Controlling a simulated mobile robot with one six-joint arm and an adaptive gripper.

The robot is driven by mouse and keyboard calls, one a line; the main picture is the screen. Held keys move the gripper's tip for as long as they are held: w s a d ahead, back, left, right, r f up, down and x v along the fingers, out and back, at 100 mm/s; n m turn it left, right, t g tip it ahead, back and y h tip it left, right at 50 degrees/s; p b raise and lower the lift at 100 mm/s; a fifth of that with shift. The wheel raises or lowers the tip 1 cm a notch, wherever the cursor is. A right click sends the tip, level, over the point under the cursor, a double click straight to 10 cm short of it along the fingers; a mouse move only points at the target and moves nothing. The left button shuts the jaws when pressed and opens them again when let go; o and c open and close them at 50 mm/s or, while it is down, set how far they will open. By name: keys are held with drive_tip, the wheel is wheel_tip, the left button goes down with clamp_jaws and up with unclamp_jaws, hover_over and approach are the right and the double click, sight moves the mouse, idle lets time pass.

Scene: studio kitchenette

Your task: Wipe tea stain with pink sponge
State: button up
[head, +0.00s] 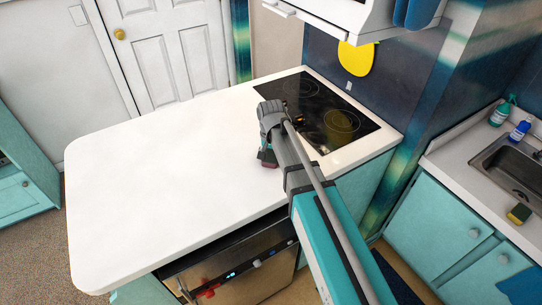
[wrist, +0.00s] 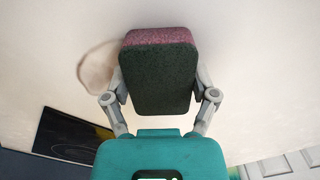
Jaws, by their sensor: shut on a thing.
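The pink sponge (wrist: 158,38) has a dark green scouring side and sits between the two fingers of my gripper (wrist: 160,82) in the wrist view. My gripper is shut on it, just over the white counter (head: 160,175). In the head view the gripper (head: 268,153) is near the counter's right part, with a small part of the sponge (head: 269,163) showing beneath it. The tea stain (wrist: 97,68) is a pale tan patch on the counter, just left of the sponge in the wrist view. I cannot make out the stain in the head view.
A black cooktop (head: 300,90) lies beyond my gripper, by the dark wall. A second sponge (head: 519,213), yellow and dark, lies by the sink (head: 510,165) at right, with green and blue bottles (head: 520,130) behind. The counter's left side is clear.

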sight(277, 168)
drive_tip(key=shift+s+d, duration=0.5)
drive_tip(key=shift+s, duration=0.25)
drive_tip(key=shift+s+d, duration=0.5)
drive_tip(key=shift+s, duration=0.25)
drive_tip(key=shift+s+d+f, duration=0.1)
drive_tip(key=shift+s+d, duration=0.45)
drive_tip(key=shift+s, duration=0.25)
drive_tip(key=shift+s+d, duration=0.5)
drive_tip(key=shift+s, duration=0.3)
drive_tip(key=shift+w+d, duration=0.1)
drive_tip(key=shift+w+d, duration=0.65)
drive_tip(key=shift+d, duration=0.25)
drive_tip(key=shift+w+a, duration=0.1)
drive_tip(key=shift+w+a, duration=0.5)
drive_tip(key=shift+w, duration=0.25)
drive_tip(key=shift+w+a, duration=0.45)
drive_tip(key=shift+w, duration=0.25)
